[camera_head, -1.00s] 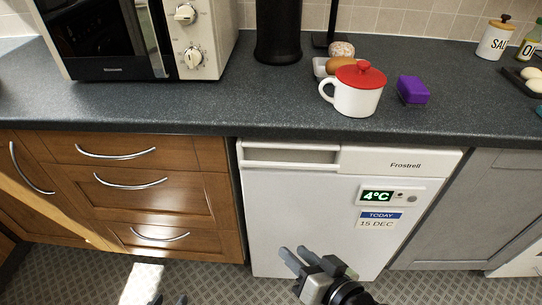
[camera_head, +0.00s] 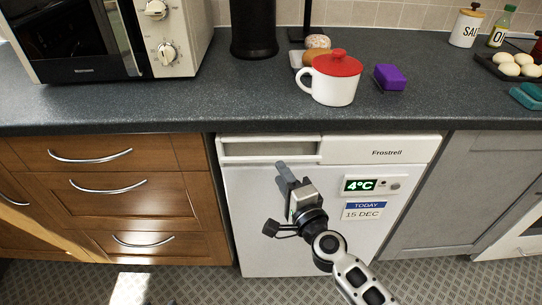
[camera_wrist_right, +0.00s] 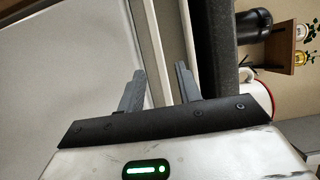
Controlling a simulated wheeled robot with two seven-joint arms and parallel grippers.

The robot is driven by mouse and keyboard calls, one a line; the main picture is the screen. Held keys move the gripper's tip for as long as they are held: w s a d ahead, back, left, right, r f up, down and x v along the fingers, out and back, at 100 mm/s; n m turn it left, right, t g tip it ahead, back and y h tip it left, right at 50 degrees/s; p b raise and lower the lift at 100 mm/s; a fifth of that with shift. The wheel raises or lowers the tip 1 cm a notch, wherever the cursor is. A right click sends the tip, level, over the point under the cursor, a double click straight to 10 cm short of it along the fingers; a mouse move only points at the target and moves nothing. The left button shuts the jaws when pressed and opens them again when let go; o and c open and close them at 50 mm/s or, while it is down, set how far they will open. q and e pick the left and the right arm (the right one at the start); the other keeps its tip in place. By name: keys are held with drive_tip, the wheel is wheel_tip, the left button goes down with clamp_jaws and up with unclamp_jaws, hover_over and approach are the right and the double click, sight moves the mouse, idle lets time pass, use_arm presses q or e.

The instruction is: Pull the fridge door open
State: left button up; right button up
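The white fridge (camera_head: 290,225) stands under the counter with its door shut. A recessed handle slot (camera_head: 268,147) runs along the top left of its front. My right gripper (camera_head: 283,172) is in front of the door, with its fingers pointing up just below the handle slot. In the right wrist view its two fingers (camera_wrist_right: 160,80) are apart with nothing between them. The white door (camera_wrist_right: 70,70) fills the left of that view, and the fingers point toward the pale strip at its top. I cannot tell whether they touch it. At most a dark tip of my left gripper (camera_head: 171,301) shows at the bottom edge.
Wooden drawers (camera_head: 130,195) stand left of the fridge and a grey cabinet (camera_head: 440,205) stands right of it. The dark counter (camera_head: 180,105) overhangs above. It holds a microwave (camera_head: 100,40), a red-lidded mug (camera_head: 335,85) and a purple block (camera_head: 390,77). Patterned floor lies below.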

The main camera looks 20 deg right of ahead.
sight(272, 161)
drive_tip(key=w, duration=0.4)
drive_tip(key=w+a, duration=0.1)
drive_tip(key=w, duration=0.2)
drive_tip(key=shift+s, duration=0.1)
clamp_jaws()
